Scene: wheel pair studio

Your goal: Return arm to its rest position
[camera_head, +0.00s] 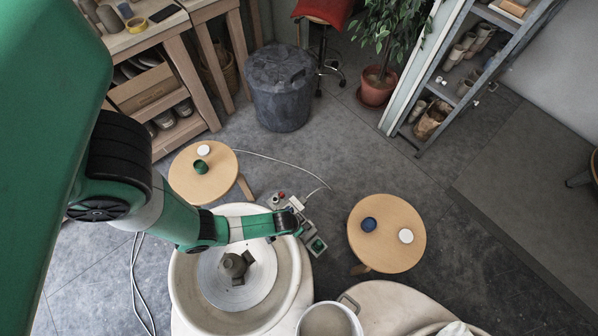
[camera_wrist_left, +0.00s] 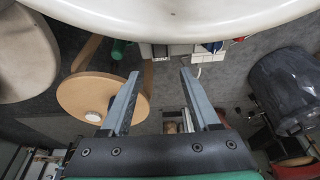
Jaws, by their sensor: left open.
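In the head view my left arm reaches in from the left, over the far rim of the wheel basin (camera_head: 182,290). Its gripper is hard to make out there. In the left wrist view my left gripper (camera_wrist_left: 159,73) has its two fingers spread wide, with nothing between them. The pale basin rim (camera_wrist_left: 170,18) crosses the top of that view, beyond the fingertips. A dark grey piece (camera_head: 237,266) sits on the round wheel head (camera_head: 215,285) inside the basin. My right gripper is not seen.
A round stool (camera_head: 196,186) at the back holds white and green items. Another stool (camera_head: 386,258) at right holds a blue and a white item. A bucket (camera_head: 329,322) stands at the front. A dark bin (camera_head: 280,95) stands behind. A cable runs across the floor.

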